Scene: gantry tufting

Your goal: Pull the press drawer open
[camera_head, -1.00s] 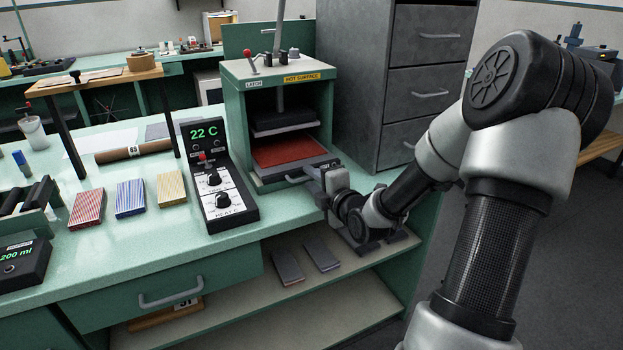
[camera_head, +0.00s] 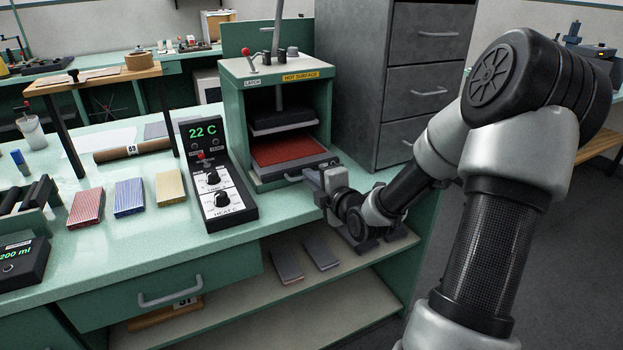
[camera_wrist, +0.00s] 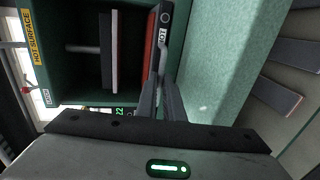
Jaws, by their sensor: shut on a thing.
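The press (camera_head: 275,92) is a green box with a hot-surface label, standing on the green bench. A red plate (camera_head: 283,150) lies in its open front under a dark upper plate. The press drawer (camera_head: 272,181) is at the foot of the press, with a bar handle (camera_head: 294,178) at its front. My gripper (camera_head: 312,178) is at the right end of the drawer front, shut on the handle. In the wrist view my fingers (camera_wrist: 160,100) reach the drawer front, close together, and hide most of the handle. I cannot tell whether the drawer stands slightly out.
A heat control box (camera_head: 220,190) reading 22 C stands left of the press. Red, blue and yellow striped blocks (camera_head: 129,197) lie further left. A grey cabinet (camera_head: 400,80) stands behind my arm. A lower shelf (camera_head: 340,295) carries dark slabs below the bench edge.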

